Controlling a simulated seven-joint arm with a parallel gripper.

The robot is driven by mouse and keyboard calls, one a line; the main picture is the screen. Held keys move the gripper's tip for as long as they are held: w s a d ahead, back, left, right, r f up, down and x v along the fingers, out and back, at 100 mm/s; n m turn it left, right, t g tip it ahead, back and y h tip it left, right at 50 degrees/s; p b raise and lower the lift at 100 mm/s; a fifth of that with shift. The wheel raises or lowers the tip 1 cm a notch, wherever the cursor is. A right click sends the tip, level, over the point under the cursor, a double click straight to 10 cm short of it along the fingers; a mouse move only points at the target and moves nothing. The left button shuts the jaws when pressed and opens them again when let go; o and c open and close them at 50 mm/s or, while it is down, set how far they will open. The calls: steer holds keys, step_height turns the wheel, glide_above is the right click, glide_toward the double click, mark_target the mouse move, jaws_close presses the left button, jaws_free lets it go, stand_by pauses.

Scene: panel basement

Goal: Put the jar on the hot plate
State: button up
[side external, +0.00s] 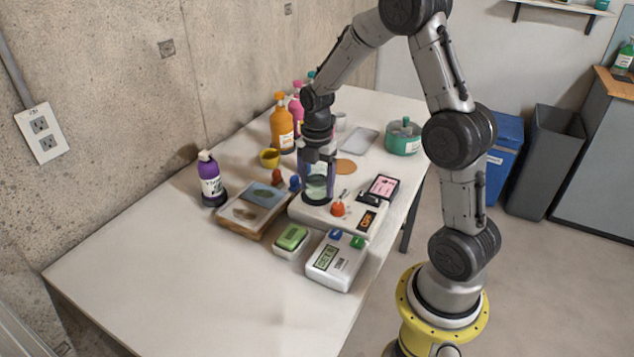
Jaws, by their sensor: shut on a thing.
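The jar (317,185) is clear glass with pale green contents. It is upright between the fingers of my gripper (318,170), which is shut on it from above. The hot plate (348,222) is a white box with a dark round heating surface, a red-orange knob and a small display with orange lettering. The jar is over the dark round surface; whether its base touches it or hangs just above, I cannot tell. My fingers hide part of the jar.
A wooden tray (235,229), a green sponge in a dish (292,238) and a white scale (335,262) stand close in front. The table's near left is clear.

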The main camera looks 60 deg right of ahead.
steer(key=o, duration=1.6)
steer(key=shift+f, duration=0.1)
steer(key=shift+c, duration=0.2)
step_height(320, 180, up, 11)
steer(key=s+a+r+m+t, duration=0.2)
steer(key=s+a+r+m, duration=0.5)
steer(key=a, duration=0.1)
steer(key=s+a+m+t, duration=0.1)
steer(key=s+a+m, duration=0.2)
steer(key=s+m, duration=0.2)
steer(key=s+a+f+m+t, duration=0.1)
steer(key=s+a+m+t, duration=0.1)
steer(key=s+m, duration=0.4)
steer(key=shift+a+t, duration=0.3)
steer(key=shift+a, duration=0.45)
